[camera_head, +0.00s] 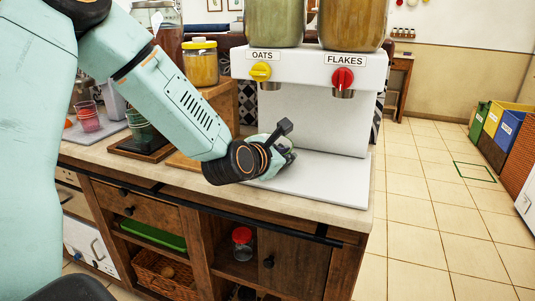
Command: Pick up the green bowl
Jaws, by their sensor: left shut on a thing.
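My left arm reaches in from the left over the counter, and its gripper (286,150) is at the dispenser's white base. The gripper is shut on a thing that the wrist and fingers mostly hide. A pale greenish rounded edge, apparently the green bowl (274,171), shows beside and below the gripper. I cannot tell whether the bowl touches the base. My right gripper is not in view.
A white dispenser (310,110) with OATS and FLAKES labels stands close behind the gripper. Jars (201,65), a wooden box and cups (87,116) crowd the counter's left. Below are drawers and shelves with a red-lidded jar (242,243). Tiled floor is open at right.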

